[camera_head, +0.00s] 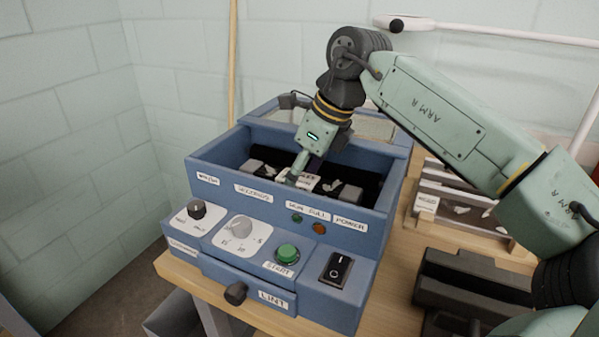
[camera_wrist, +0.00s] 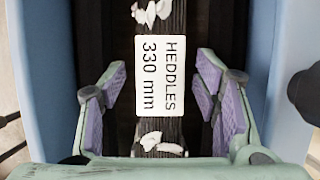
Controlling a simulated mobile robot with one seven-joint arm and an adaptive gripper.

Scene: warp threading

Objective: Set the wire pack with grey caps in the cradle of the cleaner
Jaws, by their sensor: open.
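The wire pack (camera_head: 345,192) lies inside the open tub of the blue cleaner (camera_head: 215,181), with grey caps at its ends. In the wrist view the pack (camera_wrist: 170,127) is a dark bundle with a white label reading HEDDLES 330 mm and white flakes of lint. My gripper (camera_head: 300,178) reaches down into the tub at the pack's middle. In the wrist view my gripper (camera_wrist: 161,92) is open, with one purple-padded finger on each side of the label and gaps between the pads and the pack. The cradle under the pack is hidden.
The cleaner's front has knobs, a green START button (camera_head: 288,252), a POWER switch (camera_head: 337,267) and a LINT drawer. A wooden rack (camera_head: 465,229) with white flakes and a dark grey block (camera_head: 462,281) stand to the right. The tub walls are close around my gripper.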

